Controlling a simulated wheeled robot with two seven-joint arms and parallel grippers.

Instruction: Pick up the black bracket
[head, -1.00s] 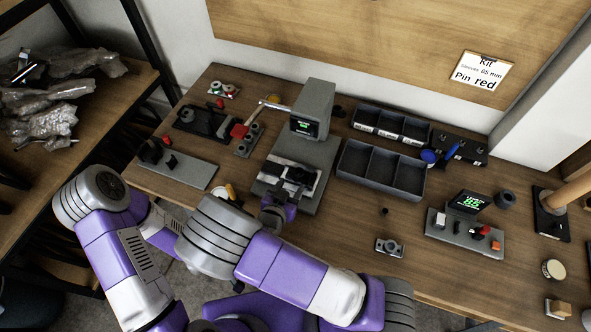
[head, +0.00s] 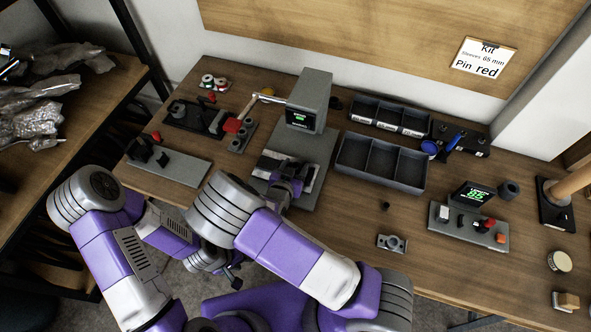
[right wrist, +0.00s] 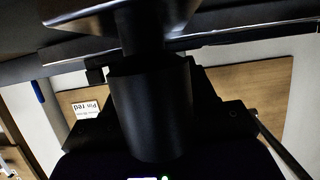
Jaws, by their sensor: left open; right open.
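A black part that looks like the bracket (head: 296,170) lies on the pale fixture of the grey press (head: 313,92), under its head. My right gripper (head: 285,181) is open at the front of this fixture, close over the part and partly covering it. I cannot tell whether the fingers touch it. In the right wrist view a dark cylinder (right wrist: 150,110) fills the middle; the bracket cannot be told apart there in the dark. My left gripper (head: 230,274) is open, low in front of the table edge, away from the bracket.
Grey bins (head: 380,162) stand right of the press. A grey plate with black pieces (head: 178,167) and a red-handled tool (head: 232,125) are to its left. A station with a green display (head: 472,195) is at the right. The table's front middle is mostly clear.

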